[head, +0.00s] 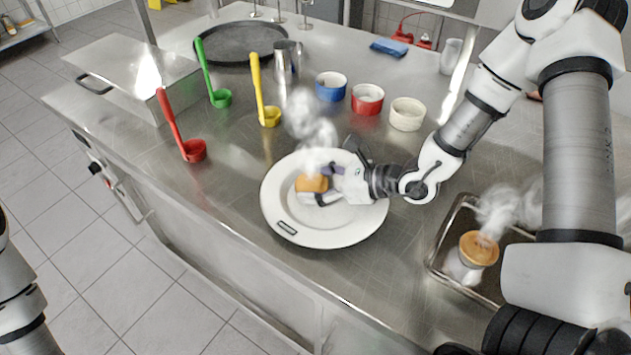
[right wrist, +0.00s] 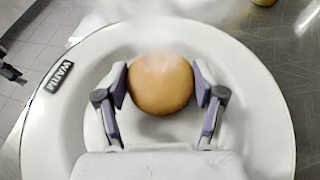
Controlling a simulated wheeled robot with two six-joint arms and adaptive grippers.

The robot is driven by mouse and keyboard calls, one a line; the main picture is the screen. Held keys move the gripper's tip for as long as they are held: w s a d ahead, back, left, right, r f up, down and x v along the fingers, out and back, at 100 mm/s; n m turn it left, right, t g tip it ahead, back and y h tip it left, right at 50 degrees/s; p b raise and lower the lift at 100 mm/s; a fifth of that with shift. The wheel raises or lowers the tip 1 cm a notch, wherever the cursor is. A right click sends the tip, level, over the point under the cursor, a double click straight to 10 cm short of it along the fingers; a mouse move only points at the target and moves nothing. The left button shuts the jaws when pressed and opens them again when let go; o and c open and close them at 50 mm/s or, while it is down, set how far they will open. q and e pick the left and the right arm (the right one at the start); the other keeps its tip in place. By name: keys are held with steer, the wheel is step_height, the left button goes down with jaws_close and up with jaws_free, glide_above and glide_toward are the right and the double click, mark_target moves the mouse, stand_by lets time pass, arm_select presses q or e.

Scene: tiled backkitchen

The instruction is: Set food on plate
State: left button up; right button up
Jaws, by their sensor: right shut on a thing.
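A round golden-brown bun (right wrist: 160,83) is between the fingers of my right gripper (right wrist: 161,90), which is shut on it. In the head view the bun (head: 311,183) is over the middle of a white plate (head: 290,225), with steam around it. I cannot tell whether it touches the plate. The plate's rim (right wrist: 270,130) carries a dark label reading WARM (right wrist: 59,76). A second steaming brown-topped food piece (head: 478,248) is in a metal tray (head: 437,262) at the right.
Red (head: 193,149), green (head: 220,98) and yellow (head: 269,116) ladles stand behind the plate. Blue (head: 331,87), red (head: 367,99) and cream (head: 407,114) bowls are farther back, near a metal cup (head: 287,63) and a dark round pan (head: 240,42). The counter's front edge is close to the plate.

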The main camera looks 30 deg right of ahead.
steer(key=shift+f, duration=0.25)
steer(key=o, duration=1.2)
steer(key=shift+r, duration=0.1)
steer(key=shift+r, duration=0.1)
